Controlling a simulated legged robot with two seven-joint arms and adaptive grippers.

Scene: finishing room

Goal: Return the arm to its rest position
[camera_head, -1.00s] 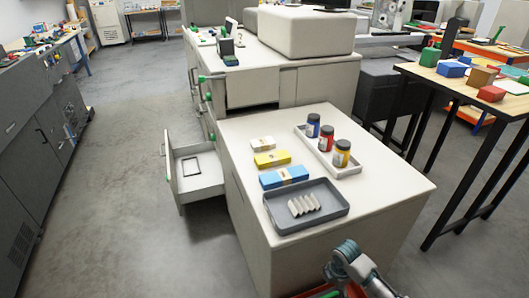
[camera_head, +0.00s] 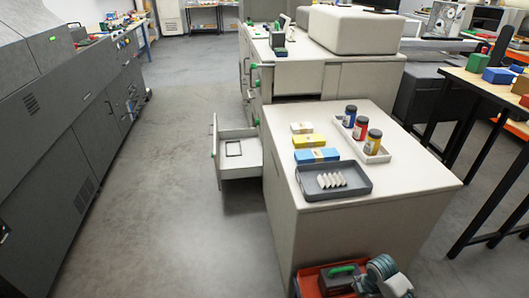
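My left arm and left gripper are outside the view. The arm part overlaps a red tray (camera_head: 306,285) in the picture; whether they touch cannot be told.
The near cabinet (camera_head: 420,183) carries a grey tray (camera_head: 367,190), boxes and a white tray of jars (camera_head: 384,157). An open drawer (camera_head: 238,171) juts left. A black-legged table (camera_head: 478,152) stands right. The floor (camera_head: 170,190) at left is clear.

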